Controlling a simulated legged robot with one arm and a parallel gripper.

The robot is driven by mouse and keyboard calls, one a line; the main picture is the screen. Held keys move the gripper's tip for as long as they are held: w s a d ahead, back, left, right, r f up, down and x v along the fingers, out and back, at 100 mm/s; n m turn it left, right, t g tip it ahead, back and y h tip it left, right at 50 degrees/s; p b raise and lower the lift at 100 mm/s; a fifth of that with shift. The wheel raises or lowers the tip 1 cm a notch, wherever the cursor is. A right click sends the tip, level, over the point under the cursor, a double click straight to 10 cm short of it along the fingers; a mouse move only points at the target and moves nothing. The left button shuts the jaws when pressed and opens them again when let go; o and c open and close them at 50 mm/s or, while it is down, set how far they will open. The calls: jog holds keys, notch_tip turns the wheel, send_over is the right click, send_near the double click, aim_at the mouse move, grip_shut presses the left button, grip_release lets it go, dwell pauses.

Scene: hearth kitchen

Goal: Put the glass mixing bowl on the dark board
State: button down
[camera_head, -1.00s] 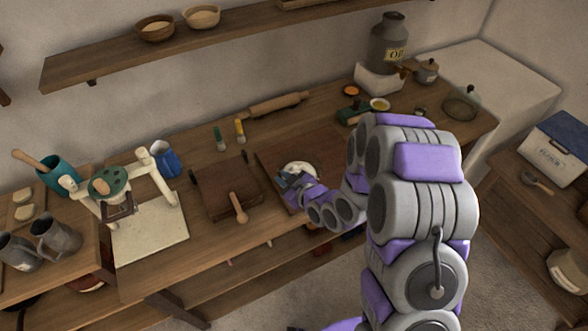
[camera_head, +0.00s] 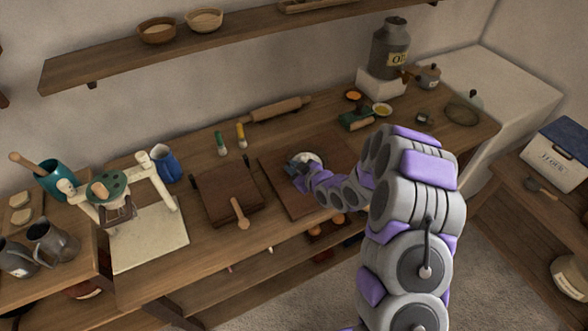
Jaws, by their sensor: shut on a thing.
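A small pale, shiny round bowl, apparently the glass mixing bowl (camera_head: 309,158), shows at the tip of my gripper in the head view. My gripper (camera_head: 298,166) is shut on its near left side and hides part of it. The dark brown flat board (camera_head: 283,187) lies on the workbench beneath them. The bowl is over the back part of this board; I cannot tell whether it touches it. My arm covers the board's right side.
A white press stand (camera_head: 150,240) is farther left.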

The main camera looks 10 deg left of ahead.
jog(key=shift+a+f, duration=0.1)
jog(key=shift+a, duration=0.4)
jog(key=c, duration=1.5)
grip_release()
jog(key=o, duration=0.4)
jog(key=shift+d, duration=0.65)
jog(key=shift+s+r, duration=0.3)
jog(key=shift+s, duration=0.15)
jog(key=p+v, duration=0.1)
jog(key=v, duration=0.9)
jog(key=shift+s+d, duration=0.15)
jog(key=shift+s, duration=0.1)
